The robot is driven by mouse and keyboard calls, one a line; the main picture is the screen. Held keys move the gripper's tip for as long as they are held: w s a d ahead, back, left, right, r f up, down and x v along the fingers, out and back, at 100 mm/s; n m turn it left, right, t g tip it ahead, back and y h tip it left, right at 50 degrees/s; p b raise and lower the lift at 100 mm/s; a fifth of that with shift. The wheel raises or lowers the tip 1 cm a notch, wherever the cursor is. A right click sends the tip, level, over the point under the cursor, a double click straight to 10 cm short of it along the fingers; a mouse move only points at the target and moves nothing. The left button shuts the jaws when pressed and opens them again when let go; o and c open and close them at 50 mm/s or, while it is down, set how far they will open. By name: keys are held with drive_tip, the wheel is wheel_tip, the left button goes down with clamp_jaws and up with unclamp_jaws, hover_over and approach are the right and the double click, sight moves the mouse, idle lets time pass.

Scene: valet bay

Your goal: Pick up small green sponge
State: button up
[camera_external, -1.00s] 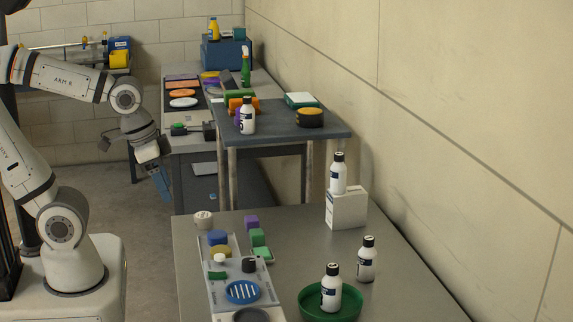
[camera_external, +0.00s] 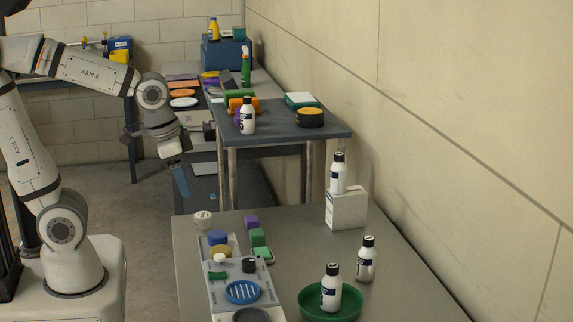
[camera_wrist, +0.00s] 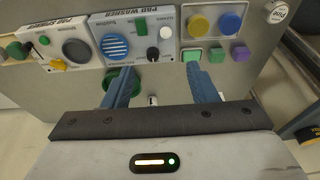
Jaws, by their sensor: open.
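Two small green blocks stand near the pad washer panel on the near table. One is a plain green block (camera_external: 258,237), seen in the wrist view (camera_wrist: 216,55) beside a purple block (camera_wrist: 240,53). The other is a paler green block with a light rim (camera_external: 264,255), also in the wrist view (camera_wrist: 192,55). I cannot tell which is the sponge. A flat dark green piece (camera_external: 217,275) lies on the panel. My gripper (camera_external: 181,180) is open and empty, in the air left of the near table, its blue fingers pointing down. In the wrist view its fingers (camera_wrist: 160,72) are apart, below the blocks.
The pad washer panel (camera_external: 215,298) carries a blue striped disc (camera_external: 242,292) and knobs. White bottles (camera_external: 366,260) stand to the right, one in a green bowl (camera_external: 345,312) and one on a white box (camera_external: 347,209). A dark raised shelf (camera_external: 275,122) stands behind.

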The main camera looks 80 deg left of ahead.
drive_tip(key=w+a+f+g, duration=0.1)
drive_tip(key=w+a+f, duration=0.25)
drive_tip(key=w, duration=0.25)
drive_tip(key=w+a+f+g, duration=0.1)
drive_tip(key=w+a+f, duration=0.1)
drive_tip(key=w+a, duration=0.25)
drive_tip(key=g+b, duration=0.1)
drive_tip(key=b, duration=0.1)
hover_over(259, 232)
wheel_tip(259, 232, down, 11)
drive_tip(key=shift+a+f, duration=0.3)
drive_tip(key=shift+f, duration=0.5)
drive_tip(key=f+p, duration=0.1)
drive_tip(key=f, duration=0.2)
drive_tip(key=f+p, duration=0.1)
drive_tip(key=f, duration=0.3)
drive_tip(key=shift+d, duration=0.2)
drive_tip(key=shift+c, duration=0.2)
drive_tip(key=shift+r, duration=0.1)
drive_tip(key=c, duration=0.7)
